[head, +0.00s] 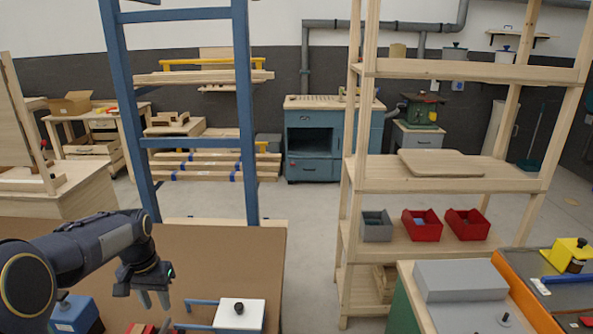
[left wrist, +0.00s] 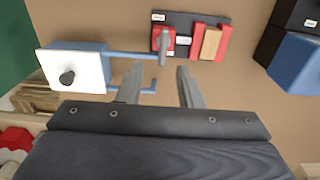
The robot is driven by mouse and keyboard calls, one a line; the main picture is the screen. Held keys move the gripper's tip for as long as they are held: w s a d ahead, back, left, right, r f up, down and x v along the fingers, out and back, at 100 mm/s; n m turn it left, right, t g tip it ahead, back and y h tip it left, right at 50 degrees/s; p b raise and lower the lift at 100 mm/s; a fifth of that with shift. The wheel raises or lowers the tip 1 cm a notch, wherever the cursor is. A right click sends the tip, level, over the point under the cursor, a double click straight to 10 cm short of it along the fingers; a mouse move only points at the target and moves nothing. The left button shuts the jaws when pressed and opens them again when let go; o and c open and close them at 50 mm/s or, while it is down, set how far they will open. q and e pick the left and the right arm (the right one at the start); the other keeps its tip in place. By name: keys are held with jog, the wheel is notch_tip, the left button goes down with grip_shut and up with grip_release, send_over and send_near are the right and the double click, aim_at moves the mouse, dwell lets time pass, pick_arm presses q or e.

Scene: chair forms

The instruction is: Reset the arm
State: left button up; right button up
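My left gripper (head: 153,299) hangs over the brown work surface (head: 215,262) at the lower left of the head view, fingers pointing down. In the left wrist view its two grey fingers (left wrist: 160,85) are apart with nothing between them. A white-topped block with a black knob (head: 238,314) stands right of the gripper, with blue bars reaching from its side. It also shows at the left of the left wrist view (left wrist: 75,72). A dark holder with red and wooden pieces (left wrist: 197,36) lies beyond the fingers. My right gripper is in neither view.
A blue box (head: 75,314) stands left of the gripper. A blue ladder-like frame (head: 245,110) rises behind the work surface. A wooden shelf (head: 430,175) with a grey bin and two red bins (head: 422,225) stands right. A bench with a grey box (head: 460,280) is at the lower right.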

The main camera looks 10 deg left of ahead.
pick_arm(q)
jog(key=s+d+r+t+h, duration=0.2)
jog(key=s+d+r+t, duration=0.1)
jog(key=s+d+r, duration=0.55)
jog(key=s+d+f+t, duration=0.1)
jog(key=s+d+f, duration=0.1)
jog(key=s+d, duration=0.3)
jog(key=s+d+f+t+h, duration=0.1)
jog(key=s+d+f, duration=0.1)
jog(key=s+d, duration=0.3)
jog(key=s, duration=0.4)
jog(key=shift+s+h, duration=0.3)
jog(key=shift+s, duration=0.05)
